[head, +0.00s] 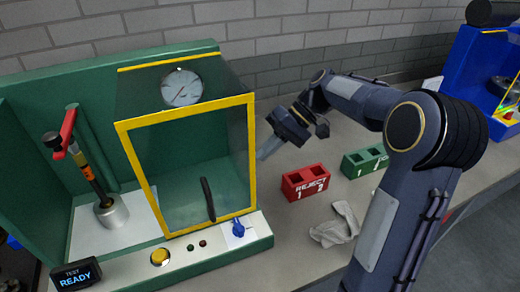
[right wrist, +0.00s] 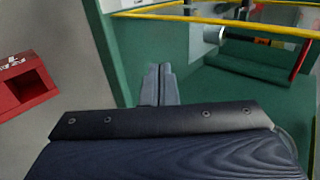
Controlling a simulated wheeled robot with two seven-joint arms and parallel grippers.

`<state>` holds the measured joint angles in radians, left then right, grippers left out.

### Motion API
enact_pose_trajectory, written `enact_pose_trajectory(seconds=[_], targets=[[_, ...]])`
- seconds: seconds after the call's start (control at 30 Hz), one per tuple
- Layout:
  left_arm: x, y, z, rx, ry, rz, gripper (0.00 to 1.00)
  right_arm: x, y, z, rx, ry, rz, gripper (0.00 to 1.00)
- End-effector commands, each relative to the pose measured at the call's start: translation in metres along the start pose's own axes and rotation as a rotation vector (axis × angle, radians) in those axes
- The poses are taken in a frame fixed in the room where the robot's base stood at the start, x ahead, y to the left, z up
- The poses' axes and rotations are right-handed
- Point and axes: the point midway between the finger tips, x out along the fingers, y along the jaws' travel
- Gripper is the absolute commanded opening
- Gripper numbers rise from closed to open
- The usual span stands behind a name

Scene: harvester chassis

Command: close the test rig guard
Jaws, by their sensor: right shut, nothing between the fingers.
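The green test rig (head: 60,112) stands at the left of the head view. Its clear guard (head: 250,150), framed in yellow with a black upright handle (head: 208,199), covers the right part of the rig. The left part, with a red lever (head: 68,132) over a metal cup (head: 111,212), is uncovered. My right gripper (head: 266,150) is shut and empty, just right of the guard's right side; contact cannot be told. In the right wrist view its closed fingers (right wrist: 158,76) point at the green rig, with the guard's yellow frame (right wrist: 215,18) beyond. My left gripper is not in view.
A red REJECT bin (head: 305,182) and a green bin (head: 364,162) stand on the grey bench right of the rig. A pale cloth (head: 336,224) lies before them. The rig's front panel has a yellow button (head: 160,257) and a READY display (head: 76,275). A brick wall runs behind.

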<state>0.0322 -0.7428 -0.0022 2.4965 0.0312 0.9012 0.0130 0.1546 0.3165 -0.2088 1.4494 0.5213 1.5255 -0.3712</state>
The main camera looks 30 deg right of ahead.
Motion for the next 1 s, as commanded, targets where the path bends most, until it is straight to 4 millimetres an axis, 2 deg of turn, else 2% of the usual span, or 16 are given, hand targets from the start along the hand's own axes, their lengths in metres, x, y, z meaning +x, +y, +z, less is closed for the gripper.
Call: enact_pose_trajectory(seconds=[0.03, 0.2, 0.67, 0.87, 1.0], targets=[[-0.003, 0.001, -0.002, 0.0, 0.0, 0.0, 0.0, 0.004, -0.006, 0.0, -0.002, -0.003, -0.001, 0.0], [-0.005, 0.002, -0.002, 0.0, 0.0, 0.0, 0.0, 0.012, -0.013, 0.0, -0.001, -0.001, 0.0, 0.0], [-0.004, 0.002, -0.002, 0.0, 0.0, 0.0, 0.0, 0.016, -0.015, 0.0, -0.001, 0.0, 0.0, 0.0], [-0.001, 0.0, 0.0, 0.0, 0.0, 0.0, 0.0, 0.036, -0.033, 0.001, -0.004, -0.003, -0.001, 0.0], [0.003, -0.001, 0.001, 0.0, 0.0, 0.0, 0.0, 0.063, -0.057, 0.001, -0.006, -0.006, -0.002, 0.0]])
